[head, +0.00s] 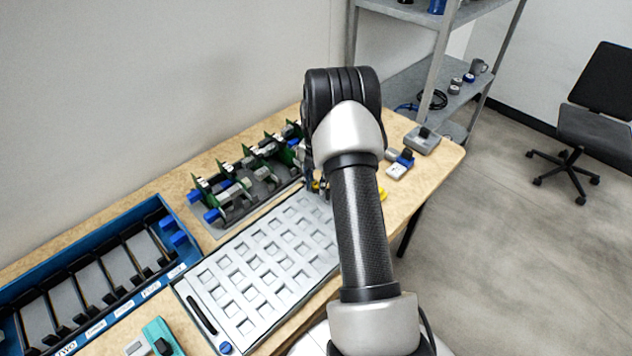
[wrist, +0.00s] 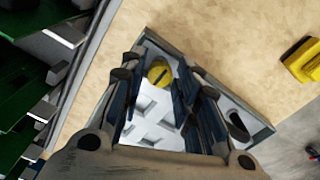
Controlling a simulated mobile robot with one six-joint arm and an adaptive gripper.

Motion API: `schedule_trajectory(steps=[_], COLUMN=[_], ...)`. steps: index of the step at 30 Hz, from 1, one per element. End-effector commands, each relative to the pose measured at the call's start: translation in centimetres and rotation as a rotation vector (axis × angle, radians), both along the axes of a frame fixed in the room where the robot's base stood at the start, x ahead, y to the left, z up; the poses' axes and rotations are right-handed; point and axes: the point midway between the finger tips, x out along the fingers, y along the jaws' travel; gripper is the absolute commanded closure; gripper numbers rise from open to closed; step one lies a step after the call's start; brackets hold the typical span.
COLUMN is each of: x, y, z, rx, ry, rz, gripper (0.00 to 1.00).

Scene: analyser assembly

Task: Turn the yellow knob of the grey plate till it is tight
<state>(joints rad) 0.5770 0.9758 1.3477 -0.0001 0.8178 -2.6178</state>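The grey plate (head: 262,262), with rows of square holes, lies on the wooden table in the head view. A corner of the grey plate (wrist: 236,104) shows in the wrist view. The round yellow knob (wrist: 160,72), with a dark slot across it, sits at that corner. My gripper (wrist: 164,75) points down over the knob, with one finger on each side of it. The fingers look apart, with a gap around the knob, and nothing is held. In the head view my arm hides most of my gripper and the plate's far right corner.
A blue knob (head: 225,348) is on the plate's near corner. A rack of green boards (head: 250,172) stands behind the plate, close to my gripper. A blue tray (head: 95,270) is at left. A yellow object (wrist: 303,60) lies to the right on bare table.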

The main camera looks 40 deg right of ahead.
Motion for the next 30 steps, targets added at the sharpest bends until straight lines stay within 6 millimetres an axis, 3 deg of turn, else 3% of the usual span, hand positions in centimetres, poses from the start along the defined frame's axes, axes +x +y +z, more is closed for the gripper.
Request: schedule_trajectory(steps=[3, 16, 30], x=[0.01, 0.00, 0.00], y=[0.00, 0.00, 0.00], z=[0.04, 0.06, 0.13], rx=[0.000, 0.000, 0.000], ry=[0.000, 0.000, 0.000], rz=[0.000, 0.000, -0.078], gripper=[0.70, 0.99, 1.00])
